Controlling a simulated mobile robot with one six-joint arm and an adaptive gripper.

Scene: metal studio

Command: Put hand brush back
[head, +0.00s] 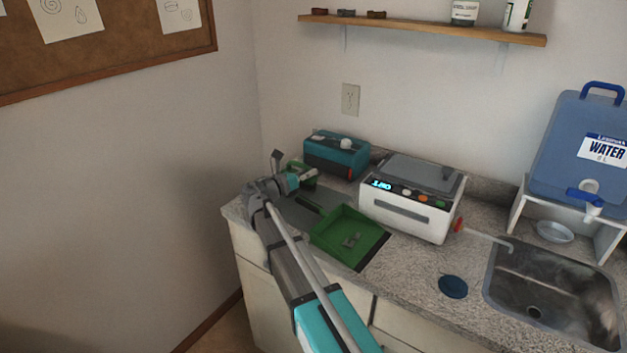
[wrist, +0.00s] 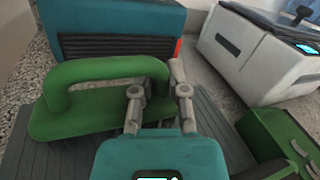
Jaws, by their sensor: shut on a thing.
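The hand brush is green with a looped handle. In the wrist view the hand brush (wrist: 85,112) fills the left middle, and my gripper (wrist: 160,92) is shut on the right end of its handle. In the head view the hand brush (head: 303,172) is partly hidden by my gripper (head: 296,181), at the back left of the counter. The brush is over or on a dark grey ribbed mat (head: 324,200). I cannot tell whether it touches the mat. Its underside is hidden.
A green tray (head: 330,238) with small grey pieces lies right of the mat. A teal box (head: 345,158) stands behind the brush, and a white device (head: 405,212) to the right. A sink (head: 535,290), blue disc (head: 453,287) and water container (head: 570,140) are farther right.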

